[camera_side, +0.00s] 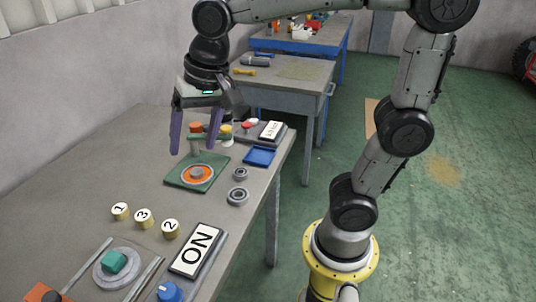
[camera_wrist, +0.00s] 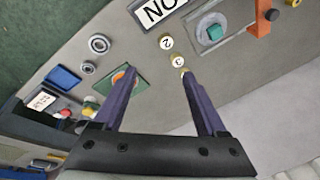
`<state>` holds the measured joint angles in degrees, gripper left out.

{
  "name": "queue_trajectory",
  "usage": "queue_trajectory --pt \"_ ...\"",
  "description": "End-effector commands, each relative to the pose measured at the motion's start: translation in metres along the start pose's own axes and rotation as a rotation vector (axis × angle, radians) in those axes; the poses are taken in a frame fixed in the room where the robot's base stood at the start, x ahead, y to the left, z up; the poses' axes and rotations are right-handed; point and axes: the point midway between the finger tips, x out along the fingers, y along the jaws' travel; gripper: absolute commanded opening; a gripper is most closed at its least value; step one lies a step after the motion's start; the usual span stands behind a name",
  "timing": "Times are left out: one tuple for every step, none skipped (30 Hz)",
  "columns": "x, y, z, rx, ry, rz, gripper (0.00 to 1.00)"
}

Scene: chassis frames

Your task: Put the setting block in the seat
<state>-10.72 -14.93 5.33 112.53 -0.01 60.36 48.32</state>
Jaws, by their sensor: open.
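A teal block (camera_side: 114,262) sits on a round grey disc (camera_side: 101,279) between two thin rails at the front left of the table; the block also shows in the wrist view (camera_wrist: 214,32). I take it for the setting block. Which part is the seat I cannot tell for certain; a green plate (camera_side: 174,180) with an orange and grey ring (camera_side: 184,174) lies farther back. My gripper (camera_side: 193,150) has purple fingers, spread apart with nothing between them. It hangs above the table near the green plate, well away from the teal block. The fingers partly cover the plate in the wrist view (camera_wrist: 158,78).
A blue knob (camera_side: 169,292) and an orange piece (camera_side: 45,293) are at the front. Bearings (camera_side: 238,196) and a blue tray (camera_side: 259,156) lie right of the plate.

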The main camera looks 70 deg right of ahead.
Motion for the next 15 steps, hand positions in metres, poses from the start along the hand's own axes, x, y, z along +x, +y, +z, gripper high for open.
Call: queue_trajectory --pt "-0.008 0.024 0.01 -0.083 0.031 -0.017 0.74" --pt "-0.01 0.036 0.015 -0.138 0.048 -0.024 0.74" --pt "-0.012 0.052 0.023 -0.212 0.071 -0.031 0.74" --pt "-0.012 0.062 0.029 -0.265 0.088 -0.034 0.74" --pt "-0.012 0.072 0.035 -0.317 0.105 -0.036 0.74" --pt "-0.011 0.085 0.042 -0.38 0.127 -0.037 0.74" --pt "-0.01 0.093 0.048 -0.426 0.141 -0.037 0.74" --pt "-0.009 0.1 0.053 -0.466 0.155 -0.035 0.74" --pt "-0.006 0.109 0.059 -0.516 0.171 -0.032 0.74" --pt "-0.005 0.114 0.063 -0.547 0.182 -0.03 0.74" --pt "-0.003 0.119 0.066 -0.575 0.191 -0.027 0.74" --pt "-0.001 0.123 0.07 -0.607 0.201 -0.024 0.74" --pt "0.0 0.126 0.072 -0.625 0.206 -0.022 0.74" --pt "0.001 0.128 0.073 -0.64 0.21 -0.02 0.74" --pt "0.002 0.13 0.075 -0.655 0.215 -0.018 0.74"
